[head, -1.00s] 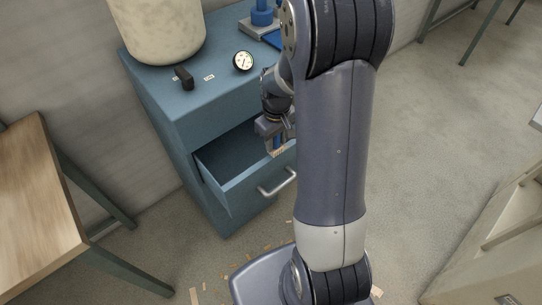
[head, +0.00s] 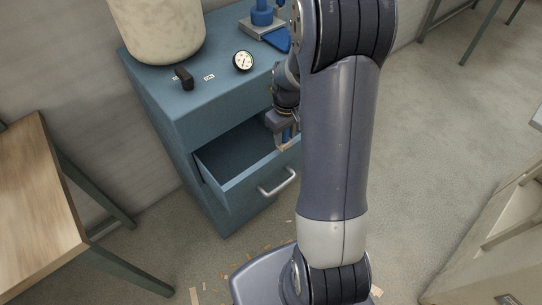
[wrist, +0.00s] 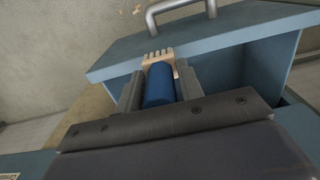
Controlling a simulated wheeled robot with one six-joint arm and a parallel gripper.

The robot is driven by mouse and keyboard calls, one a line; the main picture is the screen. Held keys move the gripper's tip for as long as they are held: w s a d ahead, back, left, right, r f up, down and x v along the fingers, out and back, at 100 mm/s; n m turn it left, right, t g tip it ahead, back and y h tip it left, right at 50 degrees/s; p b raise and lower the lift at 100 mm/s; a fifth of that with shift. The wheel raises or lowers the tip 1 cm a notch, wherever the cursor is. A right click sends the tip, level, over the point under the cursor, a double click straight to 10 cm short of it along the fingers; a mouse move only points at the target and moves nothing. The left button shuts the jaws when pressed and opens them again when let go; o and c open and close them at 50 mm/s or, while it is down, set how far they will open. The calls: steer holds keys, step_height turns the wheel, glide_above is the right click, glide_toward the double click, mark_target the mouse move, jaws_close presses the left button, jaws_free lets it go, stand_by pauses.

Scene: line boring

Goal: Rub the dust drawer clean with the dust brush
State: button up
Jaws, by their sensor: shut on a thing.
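The dust drawer (head: 232,186) is pulled out of the blue cabinet, with its silver handle facing front. In the wrist view the drawer front (wrist: 220,36) crosses the top. My gripper (head: 282,134) is over the right part of the drawer, partly hidden behind my arm. In the wrist view my gripper (wrist: 160,85) is shut on the blue handle of the dust brush (wrist: 158,84). The brush's pale bristles (wrist: 158,55) point toward the drawer front and overlap its top edge in the picture. I cannot tell whether they touch it.
On the cabinet top (head: 207,92) stand a large cream container (head: 157,30), a dial gauge (head: 243,61), a small black block (head: 183,78) and a blue device at the back. A wooden table (head: 40,195) is at left. Chips litter the floor.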

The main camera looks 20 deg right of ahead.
steer(key=shift+f+b, duration=0.4)
steer(key=shift+f, duration=0.2)
steer(key=shift+w+d+r, duration=0.1)
steer(key=shift+w+d, duration=0.1)
steer(key=shift+d, duration=0.4)
steer(key=shift+w+d, duration=0.2)
steer(key=shift+d, duration=0.4)
steer(key=shift+s+a, duration=0.25)
steer(key=shift+a, duration=0.55)
steer(key=shift+s+a, duration=0.25)
steer(key=shift+a, duration=0.55)
steer(key=shift+s+a, duration=0.25)
steer(key=shift+a, duration=0.55)
steer(key=shift+d, duration=0.15)
